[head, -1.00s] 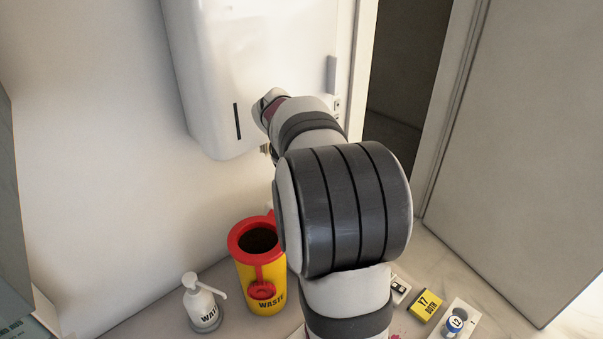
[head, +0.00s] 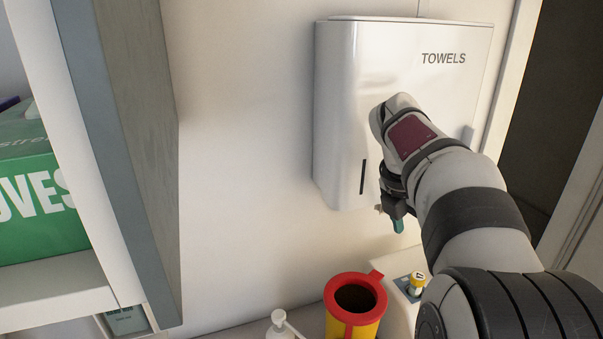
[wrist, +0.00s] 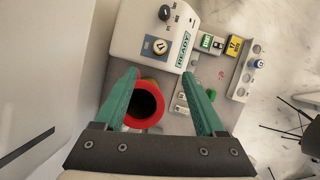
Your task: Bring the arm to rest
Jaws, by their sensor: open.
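My arm reaches up in front of the wall towel dispenser in the head view. My gripper (head: 396,222) hangs below the wrist, pointing down, in front of the dispenser's lower part; only part of its teal fingers shows there. In the wrist view my gripper (wrist: 160,76) has its two teal fingers spread apart with nothing between them. It is above the counter, over the red-rimmed yellow waste bin (wrist: 160,104) and a white device marked READY (wrist: 150,28).
The white towel dispenser (head: 340,110) is close behind my wrist. A shelf with a green glove box (head: 40,195) stands at left. A pump bottle (head: 281,326) is beside the bin (head: 368,326). A rack (wrist: 242,80) and labelled small boxes (wrist: 234,46) lie on the counter.

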